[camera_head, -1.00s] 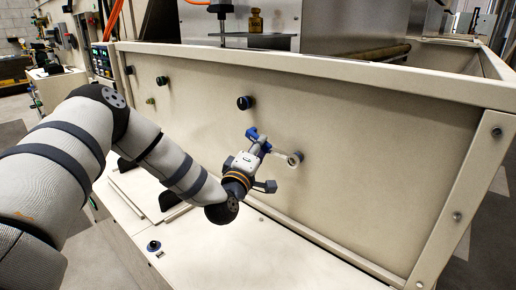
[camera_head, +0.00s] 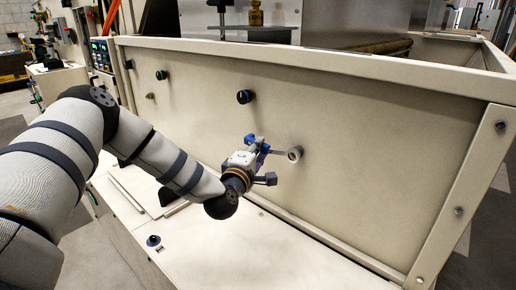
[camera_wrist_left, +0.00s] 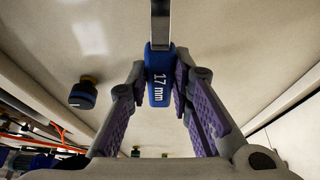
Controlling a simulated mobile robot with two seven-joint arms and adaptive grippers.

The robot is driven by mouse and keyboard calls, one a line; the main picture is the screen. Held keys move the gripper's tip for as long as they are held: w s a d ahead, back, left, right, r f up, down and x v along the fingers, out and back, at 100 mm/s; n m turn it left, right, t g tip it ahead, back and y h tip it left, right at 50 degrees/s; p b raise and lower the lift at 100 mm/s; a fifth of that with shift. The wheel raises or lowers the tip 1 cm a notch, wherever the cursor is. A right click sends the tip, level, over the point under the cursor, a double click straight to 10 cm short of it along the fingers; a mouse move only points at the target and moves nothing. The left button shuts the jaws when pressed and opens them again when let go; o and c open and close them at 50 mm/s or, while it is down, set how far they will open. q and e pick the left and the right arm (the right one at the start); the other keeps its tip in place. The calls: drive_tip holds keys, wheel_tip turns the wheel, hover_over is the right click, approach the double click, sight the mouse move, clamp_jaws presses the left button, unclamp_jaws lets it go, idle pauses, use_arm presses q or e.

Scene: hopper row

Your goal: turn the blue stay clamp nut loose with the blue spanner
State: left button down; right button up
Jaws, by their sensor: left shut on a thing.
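The blue spanner (camera_head: 274,152) has a bare metal shank and a blue handle (camera_wrist_left: 158,88) marked 17 mm. My left gripper (camera_head: 257,147) is shut on the handle, which lies between its two purple-padded fingers in the left wrist view. The spanner's far end is at a round fitting (camera_head: 295,153) on the cream panel. The shank points right from the gripper, close to level in the head view. The spanner end hides much of the fitting, so I cannot tell the nut's colour or how it is seated. My right gripper is out of view.
A green-faced knob (camera_head: 162,75) is further left. A pale ledge (camera_head: 215,245) with a small blue-topped knob (camera_head: 153,241) lies below.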

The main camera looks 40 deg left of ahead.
use_arm(q)
drive_tip(key=n, duration=0.1)
drive_tip(key=f+n+g, duration=0.1)
drive_tip(key=f+n, duration=0.1)
drive_tip(key=shift+d+f+h+b, duration=0.25)
drive_tip(key=shift+h+b, duration=0.05)
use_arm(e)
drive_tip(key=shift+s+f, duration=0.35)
use_arm(q)
drive_tip(key=shift+d+f+n+g+h+b, duration=0.2)
drive_tip(key=shift+d+f+n+g+h, duration=0.1)
drive_tip(key=shift+f+n, duration=0.35)
drive_tip(key=shift+d+f+n+g+h+b, duration=0.15)
drive_tip(key=shift+d+f+n+g+h, duration=0.15)
drive_tip(key=shift+f+n, duration=0.35)
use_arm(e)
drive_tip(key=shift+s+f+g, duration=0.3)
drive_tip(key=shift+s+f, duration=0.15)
use_arm(q)
drive_tip(key=shift+r, duration=0.15)
